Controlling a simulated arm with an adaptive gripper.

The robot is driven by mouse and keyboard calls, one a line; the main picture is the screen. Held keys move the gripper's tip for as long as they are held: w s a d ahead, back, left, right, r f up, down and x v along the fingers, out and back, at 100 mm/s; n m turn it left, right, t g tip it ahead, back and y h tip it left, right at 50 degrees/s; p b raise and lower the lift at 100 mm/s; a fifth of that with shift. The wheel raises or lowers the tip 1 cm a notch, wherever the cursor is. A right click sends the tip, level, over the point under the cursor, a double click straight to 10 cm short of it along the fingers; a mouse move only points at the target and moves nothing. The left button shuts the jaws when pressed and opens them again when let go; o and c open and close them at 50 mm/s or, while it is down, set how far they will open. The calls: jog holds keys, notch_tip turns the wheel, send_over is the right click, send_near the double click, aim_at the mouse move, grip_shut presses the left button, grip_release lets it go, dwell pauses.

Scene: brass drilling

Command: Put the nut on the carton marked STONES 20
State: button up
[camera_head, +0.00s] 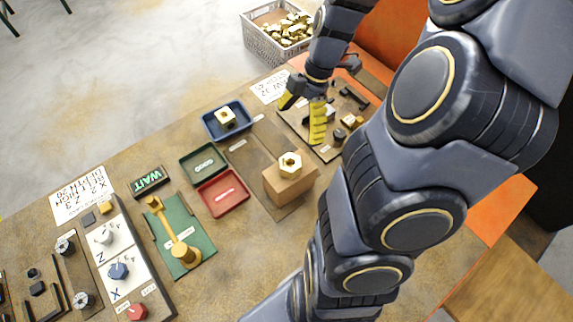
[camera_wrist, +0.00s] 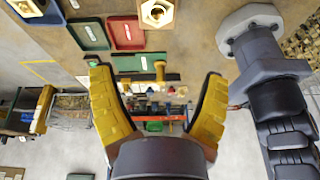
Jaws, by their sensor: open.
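A brass hex nut (camera_head: 290,164) with a round hole lies flat on top of a brown carton (camera_head: 285,187) in the head view. I cannot read any marking on the carton. The nut also shows at the top edge of the wrist view (camera_wrist: 157,12). Another brass piece (camera_head: 226,117) sits in the blue tray (camera_head: 211,132). My gripper (camera_head: 303,108) has yellow fingers, spread apart and empty, above and behind the carton near the dark board. The open fingers also show in the wrist view (camera_wrist: 158,80); nothing is between their tips.
A green tray (camera_head: 190,174) and a red tray (camera_head: 212,206) lie left of the carton. A green fixture with a brass lever (camera_head: 165,220) and a control panel (camera_head: 110,258) are farther left. A grey crate of brass parts (camera_head: 262,42) stands behind the table. My arm covers the right side.

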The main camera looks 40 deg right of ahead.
jog(key=s+a+r+m+g+h, duration=0.1)
jog(key=s+a+r+m+h, duration=0.3)
jog(key=s+a+m, duration=0.9)
notch_tip(320, 180, up, 4)
jog(key=a+m, duration=0.2)
jog(key=m, duration=0.1)
jog(key=shift+s+f+m, duration=0.15)
jog(key=shift+s+m, duration=0.1)
jog(key=shift+m, duration=0.15)
